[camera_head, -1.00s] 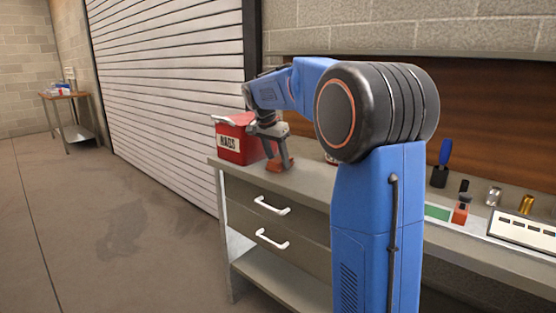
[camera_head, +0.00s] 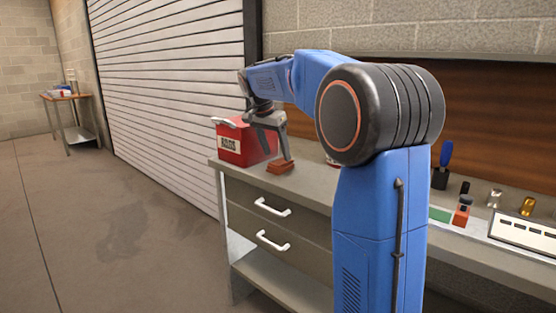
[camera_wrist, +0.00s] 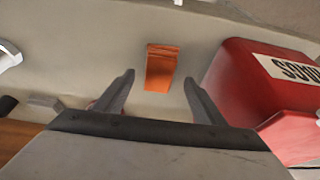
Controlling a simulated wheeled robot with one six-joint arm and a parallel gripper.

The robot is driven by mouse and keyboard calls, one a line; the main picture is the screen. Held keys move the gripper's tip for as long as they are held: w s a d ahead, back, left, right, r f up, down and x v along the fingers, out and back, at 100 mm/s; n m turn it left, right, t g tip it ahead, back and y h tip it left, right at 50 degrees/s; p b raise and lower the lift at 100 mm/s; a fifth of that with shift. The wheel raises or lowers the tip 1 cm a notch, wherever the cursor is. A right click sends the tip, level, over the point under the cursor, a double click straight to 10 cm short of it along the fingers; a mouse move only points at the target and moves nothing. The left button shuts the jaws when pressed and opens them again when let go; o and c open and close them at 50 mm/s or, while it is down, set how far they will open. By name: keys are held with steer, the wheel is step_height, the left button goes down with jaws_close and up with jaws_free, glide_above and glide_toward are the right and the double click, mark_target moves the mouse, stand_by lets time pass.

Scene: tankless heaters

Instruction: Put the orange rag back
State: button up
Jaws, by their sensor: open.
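The orange rag (camera_head: 281,167) is a small folded block lying on the workbench top, in front of the red rags box. In the wrist view the rag (camera_wrist: 161,68) lies beyond and between my fingertips, apart from both. My gripper (camera_head: 268,145) is open and empty, pointing down just above and behind the rag; its two fingers (camera_wrist: 158,82) show spread apart in the wrist view. The red box (camera_head: 232,146) with a white label reading RAGS stands at the bench's left end, and it also shows at the right of the wrist view (camera_wrist: 238,82).
The workbench (camera_head: 305,186) has two drawers with white handles. A blue-handled tool (camera_head: 445,155), small bottles and a white panel (camera_head: 522,233) stand on its right part. A roller shutter (camera_head: 170,85) and open floor lie left; a small table (camera_head: 68,96) stands far back.

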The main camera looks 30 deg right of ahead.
steer(key=w+v, duration=0.1)
steer(key=v, duration=0.6)
steer(key=shift+s+r, duration=0.2)
steer(key=shift+s, duration=0.35)
steer(key=shift+a, duration=0.1)
steer(key=s+a+f+n+t+y, duration=0.1)
steer(key=s+a+f+n, duration=0.2)
steer(key=s, duration=0.4)
steer(key=s+a+f+n, duration=0.2)
steer(key=s+a+f, duration=0.1)
steer(key=s, duration=0.4)
steer(key=s+a+f+n+t+y, duration=0.1)
steer(key=s+a+f+n, duration=0.15)
steer(key=s, duration=0.45)
steer(key=s+a+f+n+y, duration=0.1)
steer(key=s+a+f+n, duration=0.1)
steer(key=s+f, duration=0.6)
steer(key=s+a+f+n+t, duration=0.1)
steer(key=s+a+f+n, duration=0.2)
steer(key=s+f, duration=0.5)
steer(key=shift+s+f+n+y, duration=0.35)
steer(key=shift+s+n+y, duration=0.05)
steer(key=shift+s+n, duration=0.35)
